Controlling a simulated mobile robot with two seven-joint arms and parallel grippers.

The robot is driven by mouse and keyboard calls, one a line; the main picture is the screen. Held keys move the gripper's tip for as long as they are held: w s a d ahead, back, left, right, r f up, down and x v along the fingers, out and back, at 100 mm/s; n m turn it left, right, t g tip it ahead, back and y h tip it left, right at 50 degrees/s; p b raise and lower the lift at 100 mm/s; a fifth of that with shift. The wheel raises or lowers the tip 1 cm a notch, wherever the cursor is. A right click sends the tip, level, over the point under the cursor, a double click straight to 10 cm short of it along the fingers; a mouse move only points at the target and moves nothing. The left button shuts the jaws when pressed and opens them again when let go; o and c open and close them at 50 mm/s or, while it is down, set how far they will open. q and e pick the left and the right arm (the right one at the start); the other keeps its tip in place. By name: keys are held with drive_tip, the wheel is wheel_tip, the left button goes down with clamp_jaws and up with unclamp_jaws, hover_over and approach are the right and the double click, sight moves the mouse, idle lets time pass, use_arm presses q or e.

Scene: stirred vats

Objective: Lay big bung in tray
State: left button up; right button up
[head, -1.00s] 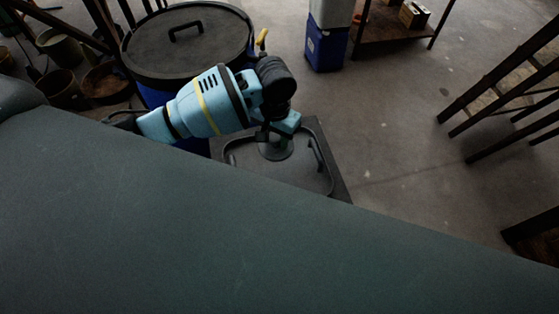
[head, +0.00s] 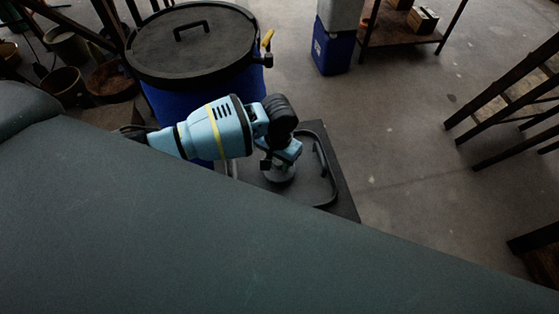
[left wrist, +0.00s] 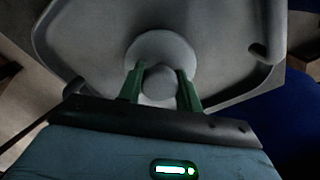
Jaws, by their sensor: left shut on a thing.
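The big bung (head: 280,174) is a pale grey round disc with a knob on top. My left gripper (head: 284,156) points down over the tray and is shut on the bung's knob. In the left wrist view the green fingers (left wrist: 160,76) stand on either side of the knob, and the bung's disc (left wrist: 160,46) spreads out below them. The tray (head: 325,190) is grey with a raised rim and lies under the bung; its rim also shows in the left wrist view (left wrist: 272,30). I cannot tell whether the bung touches the tray floor. My right gripper is not in view.
A blue vat with a dark lid (head: 190,45) and a yellow-handled tap (head: 267,40) stands just behind my left arm. The tray lies on a dark square top (head: 345,203). Dark wooden racks (head: 510,100) stand at the right, with open floor between.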

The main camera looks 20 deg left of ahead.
use_arm(q)
drive_tip(key=shift+f, duration=0.4)
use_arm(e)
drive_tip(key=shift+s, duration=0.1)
use_arm(q)
drive_tip(key=shift+f, duration=0.2)
drive_tip(key=o, duration=1)
drive_tip(key=shift+r, duration=0.1)
wheel_tip(320, 180, up, 12)
drive_tip(key=shift+f+p, duration=0.2)
drive_tip(key=shift+p, duration=0.65)
drive_tip(key=shift+r, duration=0.3)
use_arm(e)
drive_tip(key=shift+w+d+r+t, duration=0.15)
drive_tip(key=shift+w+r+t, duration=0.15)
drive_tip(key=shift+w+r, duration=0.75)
